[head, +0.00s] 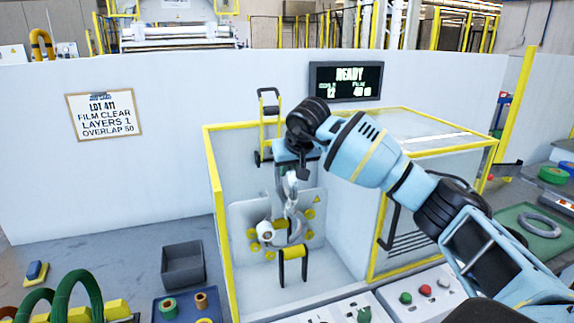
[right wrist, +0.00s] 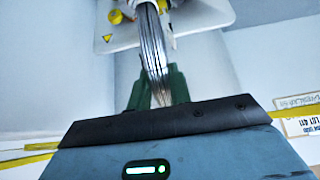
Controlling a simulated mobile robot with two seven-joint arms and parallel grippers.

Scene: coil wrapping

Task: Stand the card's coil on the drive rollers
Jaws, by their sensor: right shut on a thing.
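My right gripper (head: 291,182) reaches down into the yellow-framed wrapping enclosure. In the right wrist view its green fingers (right wrist: 158,90) are shut on a grey wire coil (right wrist: 152,45), seen nearly edge-on. In the head view the coil (head: 296,228) shows only in part below the gripper, in front of a pale plate with yellow rollers (head: 310,213). A black-and-yellow frame (head: 292,252) stands just below; I cannot tell whether the coil touches any roller. The card (head: 104,114) on the wall reads LOT 411, film clear, layers 1, overlap 50. My left gripper is out of view.
The enclosure's yellow posts (head: 217,225) and its right-hand cover (head: 425,140) stand close to my right arm. Button panels (head: 418,292) line the front. A grey bin (head: 183,264) is at left. A green mat (head: 515,218) with a grey ring (head: 540,225) lies at right. The display (head: 346,81) reads READY.

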